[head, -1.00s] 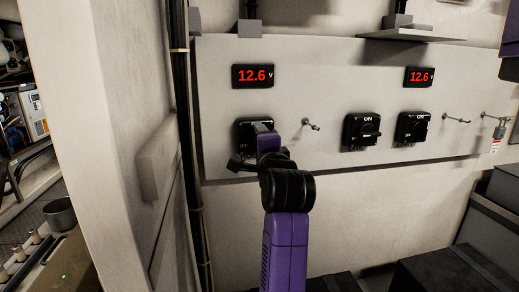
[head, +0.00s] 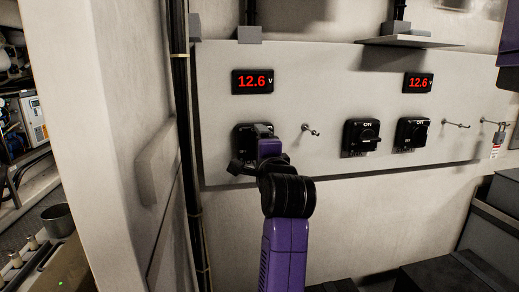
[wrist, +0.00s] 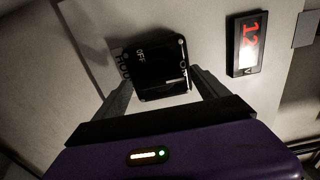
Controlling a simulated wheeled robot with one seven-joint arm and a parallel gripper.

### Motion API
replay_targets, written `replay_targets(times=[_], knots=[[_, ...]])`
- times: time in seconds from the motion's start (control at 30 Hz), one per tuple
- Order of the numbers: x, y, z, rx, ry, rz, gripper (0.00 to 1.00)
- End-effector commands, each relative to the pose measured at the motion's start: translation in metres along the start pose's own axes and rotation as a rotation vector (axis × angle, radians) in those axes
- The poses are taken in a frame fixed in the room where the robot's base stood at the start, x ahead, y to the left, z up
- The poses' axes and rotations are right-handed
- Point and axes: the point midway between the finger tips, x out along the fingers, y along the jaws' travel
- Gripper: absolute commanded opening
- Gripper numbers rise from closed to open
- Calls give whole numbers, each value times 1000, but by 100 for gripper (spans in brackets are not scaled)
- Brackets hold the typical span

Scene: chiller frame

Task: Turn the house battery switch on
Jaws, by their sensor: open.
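The house battery switch (wrist: 160,62) is a black square rotary switch on the pale panel. In the wrist view its face shows OFF and ON marks and part of the word "HOUSE" beside it. My gripper (wrist: 160,80) is open, with one finger on each side of the switch's lower part. I cannot tell whether the fingers touch it, and the handle's position is too dark to read. In the head view the switch (head: 242,132) is at the left of the panel, partly hidden by my gripper (head: 254,150).
A red 12.6 V display (head: 253,82) is above the switch. Two more black switches, (head: 361,138) and (head: 412,134), are to the right. A small peg (head: 311,131) sticks out between. A pale wall (head: 130,130) and dark vertical conduit (head: 186,130) stand close on the left.

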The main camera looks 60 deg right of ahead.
Motion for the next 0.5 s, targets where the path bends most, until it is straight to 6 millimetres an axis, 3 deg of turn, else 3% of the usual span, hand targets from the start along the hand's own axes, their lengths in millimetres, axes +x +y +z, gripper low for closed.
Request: replay_targets(times=[0.23, 0.5], knots=[[-9, 0, 0, -1, -1, -3, 84], [-53, 1, 1, -1, -2, -2, 84]])
